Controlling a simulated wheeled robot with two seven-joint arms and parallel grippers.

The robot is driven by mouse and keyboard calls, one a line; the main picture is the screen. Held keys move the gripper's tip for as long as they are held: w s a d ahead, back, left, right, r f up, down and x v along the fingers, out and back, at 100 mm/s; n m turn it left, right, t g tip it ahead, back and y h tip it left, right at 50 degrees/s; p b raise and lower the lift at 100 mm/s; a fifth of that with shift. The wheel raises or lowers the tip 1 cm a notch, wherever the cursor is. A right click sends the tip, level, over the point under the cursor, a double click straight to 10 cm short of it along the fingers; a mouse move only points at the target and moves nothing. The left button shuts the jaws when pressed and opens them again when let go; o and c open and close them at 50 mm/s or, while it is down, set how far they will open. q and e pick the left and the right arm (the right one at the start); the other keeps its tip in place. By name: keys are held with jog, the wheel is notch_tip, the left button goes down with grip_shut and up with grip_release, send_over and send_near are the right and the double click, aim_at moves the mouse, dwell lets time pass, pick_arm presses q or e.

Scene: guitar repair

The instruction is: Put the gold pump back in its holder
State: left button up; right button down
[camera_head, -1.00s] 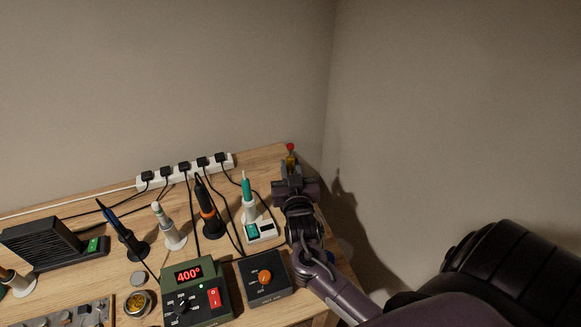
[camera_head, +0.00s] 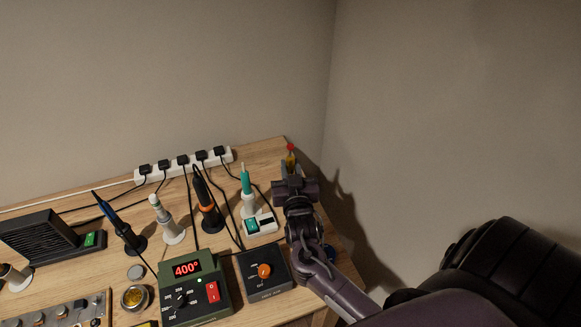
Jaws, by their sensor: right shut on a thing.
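The gold pump (camera_head: 290,159) shows as a small yellow piece with a red tip at the far right corner of the wooden table. My right gripper (camera_head: 289,169) is shut on it, seen from behind. The gripper and wrist hide the pump's lower part, so I cannot tell whether it touches anything below. I cannot clearly make out the pump's holder. A small dark blue round thing (camera_head: 330,253) shows beside my right forearm, mostly hidden. My left gripper is not in view.
Left of my right arm stand a teal iron (camera_head: 246,181), an orange-black iron (camera_head: 207,203), a white iron (camera_head: 160,216) and a blue iron (camera_head: 108,211). A power strip (camera_head: 190,165) lies behind. A green station (camera_head: 196,300) and dark control box (camera_head: 272,284) are nearer. Walls close the corner.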

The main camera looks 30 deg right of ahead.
aim_at(291, 146)
jog(key=shift+f+b, duration=0.5)
jog(key=shift+f, duration=0.3)
jog(key=c, duration=0.6)
grip_release()
jog(key=shift+o, duration=0.2)
jog(key=shift+r, duration=0.15)
notch_tip(291, 146, up, 11)
jog(key=p, duration=1)
jog(key=shift+p, duration=0.3)
